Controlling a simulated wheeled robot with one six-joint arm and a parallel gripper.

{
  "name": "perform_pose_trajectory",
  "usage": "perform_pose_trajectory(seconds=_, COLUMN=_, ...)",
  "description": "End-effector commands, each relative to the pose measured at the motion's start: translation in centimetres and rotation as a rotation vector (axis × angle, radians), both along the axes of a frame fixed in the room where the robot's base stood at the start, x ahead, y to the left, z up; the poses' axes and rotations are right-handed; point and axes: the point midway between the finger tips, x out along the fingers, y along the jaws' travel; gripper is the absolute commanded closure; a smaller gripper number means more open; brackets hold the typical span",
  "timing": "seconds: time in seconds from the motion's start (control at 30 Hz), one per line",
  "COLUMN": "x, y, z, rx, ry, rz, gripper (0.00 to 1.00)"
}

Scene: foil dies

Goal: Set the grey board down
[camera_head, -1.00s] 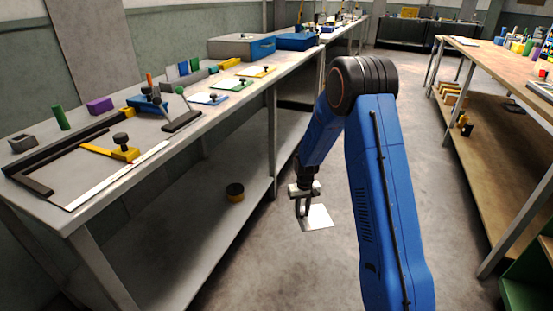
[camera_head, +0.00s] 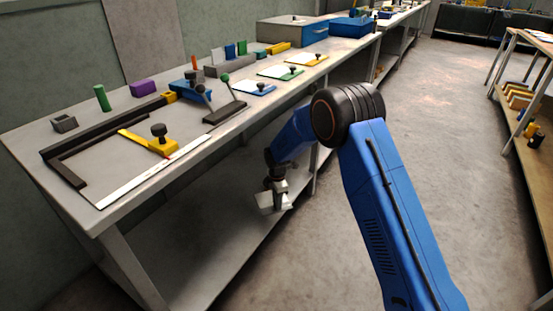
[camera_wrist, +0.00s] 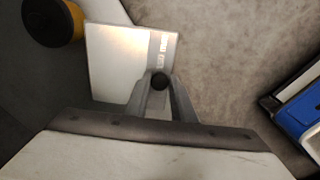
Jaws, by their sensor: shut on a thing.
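My gripper (camera_head: 275,192) is shut on the dark knob (camera_wrist: 160,81) of the grey board. The board is a flat, pale square plate. It shows in the wrist view (camera_wrist: 118,62), with small marks near its right edge, and in the head view (camera_head: 268,205), partly hidden by the gripper. The gripper holds it at the front of the grey workbench (camera_head: 60,190), below the level of the bench top. How far it is from the lower shelf (camera_head: 190,265) is hard to tell.
On the bench stand a dark L-shaped frame (camera_head: 68,172), a yellow block with a black knob (camera_head: 150,142) and a white strip (camera_head: 150,175). Boards with blue, green and yellow edges (camera_head: 280,72) lie further back. A yellow-and-black round thing (camera_wrist: 55,22) is near the board.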

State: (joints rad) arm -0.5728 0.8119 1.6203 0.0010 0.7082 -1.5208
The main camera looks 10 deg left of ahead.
Motion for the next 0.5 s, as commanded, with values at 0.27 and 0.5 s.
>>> perform_pose_trajectory(seconds=0.27, x=-4.4, y=11.0, z=-0.9, rx=0.001, ry=-0.002, rz=0.506, gripper=1.00)
perform_pose_trajectory(seconds=0.5, x=-5.8, y=13.8, z=-1.3, rx=0.000, ry=-0.001, rz=0.652, gripper=1.00)
